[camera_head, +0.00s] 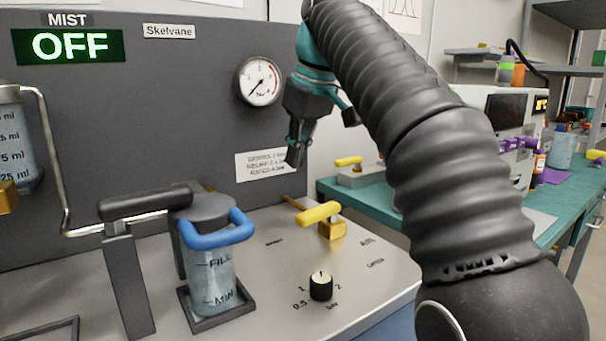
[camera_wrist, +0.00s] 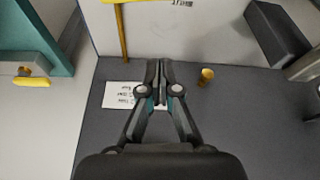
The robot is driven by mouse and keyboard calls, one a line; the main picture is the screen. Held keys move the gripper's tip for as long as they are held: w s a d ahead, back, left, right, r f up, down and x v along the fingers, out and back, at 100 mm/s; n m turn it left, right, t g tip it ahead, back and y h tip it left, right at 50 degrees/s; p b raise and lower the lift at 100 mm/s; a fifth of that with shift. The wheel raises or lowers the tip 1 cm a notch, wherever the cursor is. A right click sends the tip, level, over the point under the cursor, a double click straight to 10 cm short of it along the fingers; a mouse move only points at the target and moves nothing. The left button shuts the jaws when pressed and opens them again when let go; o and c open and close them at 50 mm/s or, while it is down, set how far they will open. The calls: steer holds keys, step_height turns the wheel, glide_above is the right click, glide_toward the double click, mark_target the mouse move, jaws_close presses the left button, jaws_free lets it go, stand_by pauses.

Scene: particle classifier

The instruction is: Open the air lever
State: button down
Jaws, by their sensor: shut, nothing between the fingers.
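The yellow air lever (camera_head: 319,212) sits on a brass valve body (camera_head: 332,230) on the pale machine deck, beside a printed label that appears to read AIR. In the wrist view, part of a yellow handle (camera_wrist: 150,2) shows at the top edge, with a brass pipe (camera_wrist: 123,40) below it. My gripper (camera_head: 294,157) is in front of the grey panel, above and slightly left of the lever in the head view, and apart from it. Its fingers (camera_wrist: 158,75) are together and empty.
A pressure gauge (camera_head: 260,81) is on the grey panel (camera_head: 190,100). A black knob (camera_head: 321,286) stands in front of the lever. A blue-handled jar (camera_head: 212,275) and a black-topped post (camera_head: 127,270) are to the left. Another yellow lever (camera_head: 348,161) is on the teal bench.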

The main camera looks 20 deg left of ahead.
mark_target(319, 217)
steer(key=b+x, duration=0.4)
steer(key=x, duration=0.5)
steer(key=shift+f, duration=0.3)
steer(key=shift+s+d+r+b, duration=0.15)
steer(key=shift+s+d+b, duration=0.15)
steer(key=shift+d, duration=0.3)
steer(key=shift+s+d+r+b, duration=0.2)
steer(key=shift+s+d, duration=0.15)
steer(key=shift+d, duration=0.25)
steer(key=shift+s+d, duration=0.35)
steer(key=shift+d, duration=0.2)
